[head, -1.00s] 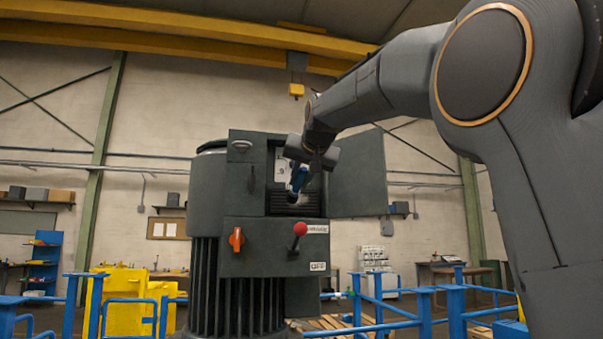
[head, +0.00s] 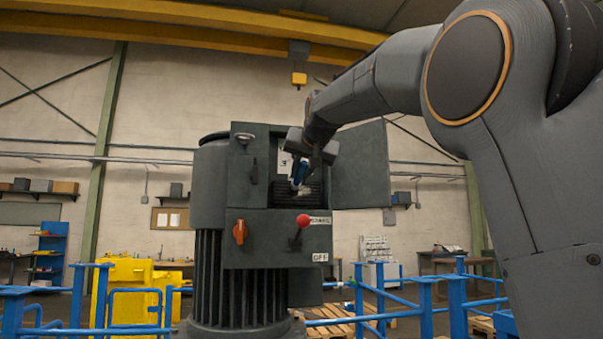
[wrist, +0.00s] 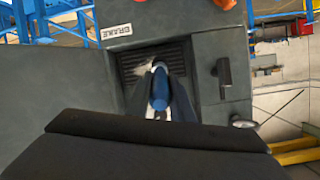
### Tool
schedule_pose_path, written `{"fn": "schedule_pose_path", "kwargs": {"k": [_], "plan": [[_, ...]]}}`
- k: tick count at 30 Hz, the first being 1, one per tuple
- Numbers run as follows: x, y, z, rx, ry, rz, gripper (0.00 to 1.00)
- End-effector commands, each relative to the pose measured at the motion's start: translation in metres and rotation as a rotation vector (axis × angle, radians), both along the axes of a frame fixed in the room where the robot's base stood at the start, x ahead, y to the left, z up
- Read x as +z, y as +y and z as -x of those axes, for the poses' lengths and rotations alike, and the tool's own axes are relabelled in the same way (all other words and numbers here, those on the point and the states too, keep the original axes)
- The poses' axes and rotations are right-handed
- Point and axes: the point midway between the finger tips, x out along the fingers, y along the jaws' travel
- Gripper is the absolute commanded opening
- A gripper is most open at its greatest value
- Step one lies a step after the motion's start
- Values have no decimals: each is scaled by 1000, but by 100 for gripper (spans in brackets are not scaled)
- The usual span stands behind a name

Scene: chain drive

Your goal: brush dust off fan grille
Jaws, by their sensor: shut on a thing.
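My gripper (wrist: 160,88) is shut on a blue-handled brush, whose handle (wrist: 159,95) shows between the fingers in the wrist view. The same brush (head: 299,172) shows inside the open cabinet in the head view, with its pale end low at the grille. The dark slatted fan grille (wrist: 178,54) lies just beyond the brush in the wrist view; part of it (head: 313,201) also shows in the head view. A pale patch (wrist: 138,66) lies on the grille beside the brush; I cannot tell dust from bristles there. The fingers hide part of the grille.
The cabinet door (head: 360,165) stands open on the right. An orange knob (head: 239,232) and a red-ball lever (head: 303,220) stick out below the opening. A dark handle (wrist: 224,72) is near the opening in the wrist view. Blue railings (head: 425,305) surround the machine.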

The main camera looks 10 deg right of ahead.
Motion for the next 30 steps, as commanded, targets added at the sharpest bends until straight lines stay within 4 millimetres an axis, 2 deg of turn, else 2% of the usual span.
{"fn": "schedule_pose_path", "kwargs": {"k": [23, 30], "plan": [[1, 0, -13, 0, -1, 0, 0], [0, -15, -12, -2, 0, 0, 0]]}}
